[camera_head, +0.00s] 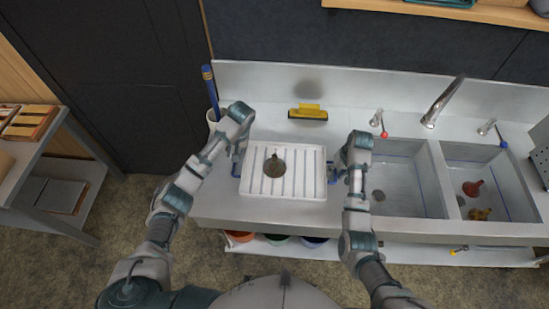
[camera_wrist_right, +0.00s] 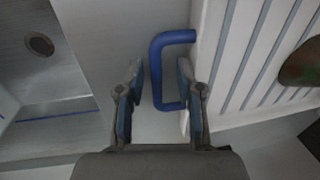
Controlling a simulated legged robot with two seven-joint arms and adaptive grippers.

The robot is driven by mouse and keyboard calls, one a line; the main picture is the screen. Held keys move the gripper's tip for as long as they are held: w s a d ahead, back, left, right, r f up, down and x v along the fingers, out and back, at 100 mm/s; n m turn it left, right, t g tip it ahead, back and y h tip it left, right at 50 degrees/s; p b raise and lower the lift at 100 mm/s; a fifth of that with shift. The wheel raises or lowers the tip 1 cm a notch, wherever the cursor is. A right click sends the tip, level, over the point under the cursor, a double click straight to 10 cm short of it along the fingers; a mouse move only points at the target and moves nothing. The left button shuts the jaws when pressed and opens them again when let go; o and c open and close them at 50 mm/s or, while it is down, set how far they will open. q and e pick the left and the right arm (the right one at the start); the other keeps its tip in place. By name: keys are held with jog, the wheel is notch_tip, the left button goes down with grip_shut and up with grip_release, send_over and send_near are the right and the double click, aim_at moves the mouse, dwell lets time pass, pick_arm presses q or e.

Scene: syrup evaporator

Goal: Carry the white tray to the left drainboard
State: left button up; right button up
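The white ribbed tray (camera_head: 306,180) lies on the left drainboard (camera_head: 220,205), left of the two sinks. It also fills the right of the right wrist view (camera_wrist_right: 237,65). A rounded brown-green item (camera_head: 274,165) sits on it. My right gripper (camera_head: 335,175) is at the tray's right end; in the wrist view its fingers (camera_wrist_right: 157,95) are spread on either side of the blue handle (camera_wrist_right: 157,70), with gaps visible. My left gripper (camera_head: 238,166) is at the tray's left end by the other blue handle; its fingers are too small to read.
Two sink basins (camera_head: 405,185) are to the right; the far one holds a red item (camera_head: 473,188) and a yellowish one (camera_head: 480,214). A yellow-black brush (camera_head: 308,112) stands behind the tray. A white holder (camera_head: 213,117) with a blue-handled tool is back left.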

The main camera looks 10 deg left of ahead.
notch_tip(320, 180, up, 11)
jog(key=d, duration=0.2)
jog(key=shift+r, duration=0.2)
jog(key=shift+w, duration=0.15)
dwell(0.5)
